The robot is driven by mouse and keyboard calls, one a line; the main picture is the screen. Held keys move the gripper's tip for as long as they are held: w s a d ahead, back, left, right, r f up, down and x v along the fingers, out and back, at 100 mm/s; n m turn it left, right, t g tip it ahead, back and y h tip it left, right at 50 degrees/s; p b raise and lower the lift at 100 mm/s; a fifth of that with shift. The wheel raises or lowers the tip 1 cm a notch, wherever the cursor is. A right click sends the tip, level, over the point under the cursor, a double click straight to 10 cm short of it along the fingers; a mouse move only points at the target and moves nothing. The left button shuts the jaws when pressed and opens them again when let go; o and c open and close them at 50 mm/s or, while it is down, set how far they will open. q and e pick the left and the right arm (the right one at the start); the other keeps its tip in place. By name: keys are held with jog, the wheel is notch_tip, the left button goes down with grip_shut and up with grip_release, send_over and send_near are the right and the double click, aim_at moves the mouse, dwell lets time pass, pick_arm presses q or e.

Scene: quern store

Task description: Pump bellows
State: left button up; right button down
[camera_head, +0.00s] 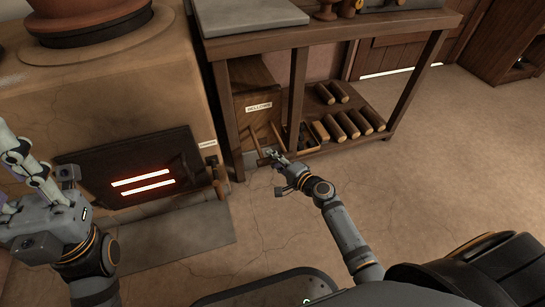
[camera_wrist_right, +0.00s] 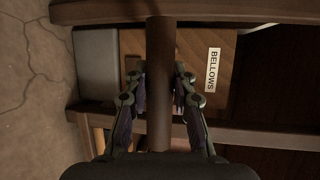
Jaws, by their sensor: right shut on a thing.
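A wooden bellows box (camera_head: 258,112) with a white "BELLOWS" label stands under the bench, right of the clay furnace. The label (camera_wrist_right: 213,70) also shows in the right wrist view. My right gripper (camera_head: 272,156) is at the front of the box, low near the floor. In the right wrist view its fingers are shut on a dark round wooden handle (camera_wrist_right: 160,75), one on each side. My left gripper (camera_head: 15,175) is at the left edge of the head view, fingers apart and empty, partly cut off.
The clay furnace (camera_head: 105,85) has a dark door with two glowing slots. A wooden bench (camera_head: 345,27) stands over the bellows, with several short logs (camera_head: 349,124) on its low shelf. A grey floor plate (camera_head: 175,237) lies before the furnace. Floor at right is clear.

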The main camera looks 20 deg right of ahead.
jog(key=shift+s, duration=1.1)
jog(key=c, duration=1.1)
grip_release()
jog(key=shift+w, duration=0.1)
jog(key=v, duration=1.2)
